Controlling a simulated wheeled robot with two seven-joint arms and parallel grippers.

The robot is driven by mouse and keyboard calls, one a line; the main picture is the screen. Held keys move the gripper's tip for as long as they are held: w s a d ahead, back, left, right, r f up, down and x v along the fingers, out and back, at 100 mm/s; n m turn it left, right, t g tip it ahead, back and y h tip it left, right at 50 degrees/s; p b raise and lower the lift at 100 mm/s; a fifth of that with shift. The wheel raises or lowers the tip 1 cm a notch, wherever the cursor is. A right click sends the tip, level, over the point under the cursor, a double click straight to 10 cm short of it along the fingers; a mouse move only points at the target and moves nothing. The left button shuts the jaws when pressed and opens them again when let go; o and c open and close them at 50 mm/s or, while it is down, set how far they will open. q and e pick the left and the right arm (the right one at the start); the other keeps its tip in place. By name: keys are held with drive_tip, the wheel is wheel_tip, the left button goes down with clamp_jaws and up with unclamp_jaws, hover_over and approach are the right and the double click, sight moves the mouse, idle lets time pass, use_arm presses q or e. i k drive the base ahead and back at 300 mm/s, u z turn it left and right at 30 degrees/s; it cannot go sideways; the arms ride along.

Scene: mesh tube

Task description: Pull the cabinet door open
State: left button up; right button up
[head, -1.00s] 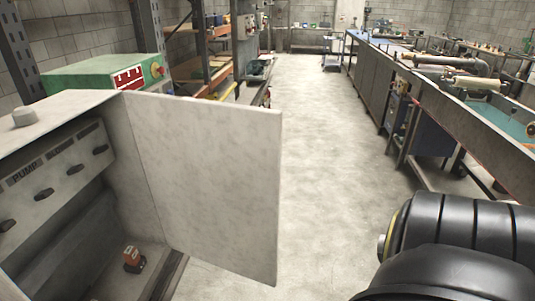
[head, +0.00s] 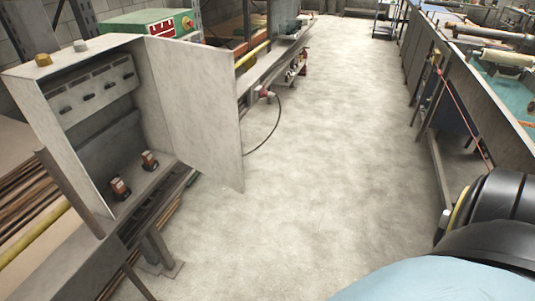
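The grey metal cabinet (head: 28,88) stands on a bench at the left in the head view. Its door (head: 195,105) hangs open, swung out to the right over the aisle. The inside shows a row of dark knobs on a panel and two small orange-and-dark items (head: 120,190) on the cabinet floor. A black rounded part of my arm shows at the lower right, well apart from the door. Neither gripper is in view.
The concrete floor (head: 310,150) of the aisle is clear. A long bench with a teal surface (head: 505,90) runs along the right. A green machine (head: 150,22) stands behind the cabinet. Boards and a yellow bar (head: 35,238) lie at the lower left.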

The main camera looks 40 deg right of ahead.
sight(196, 85)
drive_tip(key=z, duration=0.85)
drive_tip(key=i, duration=0.35)
drive_tip(key=z, duration=0.75)
drive_tip(key=i, duration=0.85)
drive_tip(key=u, duration=0.6)
drive_tip(key=i, duration=0.7)
drive_tip(key=u, duration=0.7)
